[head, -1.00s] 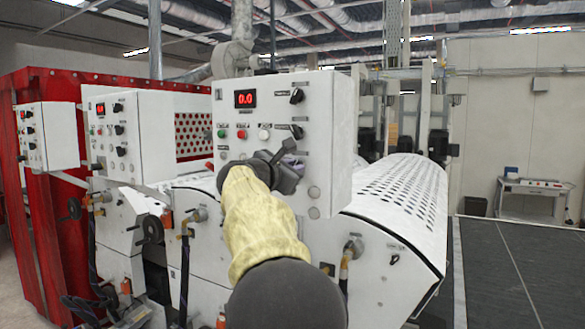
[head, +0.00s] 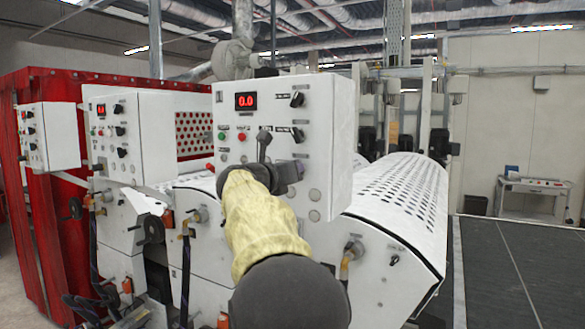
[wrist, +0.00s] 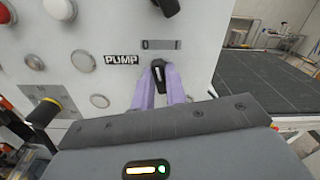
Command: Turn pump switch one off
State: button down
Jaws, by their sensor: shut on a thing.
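The pump switch (wrist: 158,77) is a black rotary knob with a white line, to the right of and just below a "PUMP" label on the white control panel. In the wrist view its white line points roughly up, towards a label strip with a "0" at its left end. My gripper (wrist: 160,74) has purple fingers on either side of this knob and is shut on it. In the head view my own arm covers the switch and fingertips; only dark parts of my gripper (head: 285,172) show in front of the panel.
The panel (head: 335,150) carries a red 0.0 display (head: 246,101), a green button (head: 222,135), a red button (head: 242,136) and two more black knobs, an upper one (head: 297,98) and a middle one (head: 297,135). A perforated white cover (head: 395,205) lies to the right.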

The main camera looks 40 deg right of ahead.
jog(key=shift+n+p, duration=0.45)
jog(key=shift+n, duration=1.25)
jog(key=c, duration=1.4)
grip_release()
jog(key=shift+w+a, duration=0.1)
jog(key=shift+c, duration=0.2)
jog(key=b+v, duration=0.7)
jog(key=v, duration=1)
jog(key=shift+a, duration=0.2)
jog(key=shift+f, duration=0.1)
